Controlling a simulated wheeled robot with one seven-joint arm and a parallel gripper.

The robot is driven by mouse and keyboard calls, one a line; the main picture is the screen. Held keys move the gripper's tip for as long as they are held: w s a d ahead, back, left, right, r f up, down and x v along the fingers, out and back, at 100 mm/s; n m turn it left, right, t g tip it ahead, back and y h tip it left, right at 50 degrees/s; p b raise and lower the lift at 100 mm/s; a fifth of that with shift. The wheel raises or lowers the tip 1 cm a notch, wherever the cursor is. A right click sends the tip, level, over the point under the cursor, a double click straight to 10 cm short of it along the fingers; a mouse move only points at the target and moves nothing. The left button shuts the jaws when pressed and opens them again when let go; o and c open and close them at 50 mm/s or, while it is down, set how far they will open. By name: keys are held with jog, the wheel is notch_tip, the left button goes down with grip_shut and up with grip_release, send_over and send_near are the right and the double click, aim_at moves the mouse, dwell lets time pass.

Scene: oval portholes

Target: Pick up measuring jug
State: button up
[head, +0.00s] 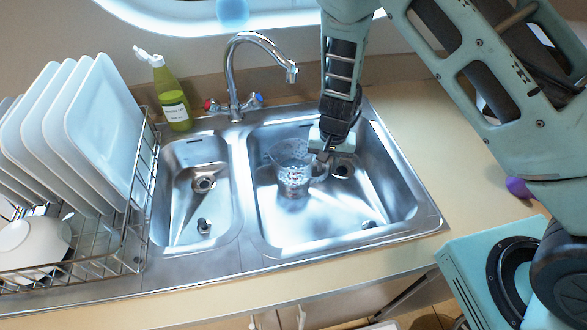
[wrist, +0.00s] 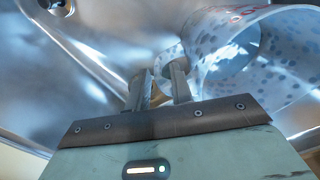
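The measuring jug (head: 293,172) is clear with speckles and stands in the right-hand sink basin, its handle towards the right. In the wrist view the jug (wrist: 240,62) fills the upper right, with red marks near its rim. My gripper (head: 322,157) reaches down into the basin at the handle side of the jug. In the wrist view my gripper (wrist: 159,84) has its two fingers apart, with the right finger close beside the jug wall. Part of the handle seems to lie at or between the fingertips; contact is unclear.
The steel double sink (head: 243,205) has walls close around my gripper. The tap (head: 236,75) stands behind it. A green soap bottle (head: 172,95) and a rack of white plates (head: 105,125) are to the left. A purple object (head: 518,187) lies on the right counter.

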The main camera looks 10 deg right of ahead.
jog(key=shift+f, duration=1.15)
grip_shut()
jog(key=shift+r, duration=0.1)
dwell(0.4)
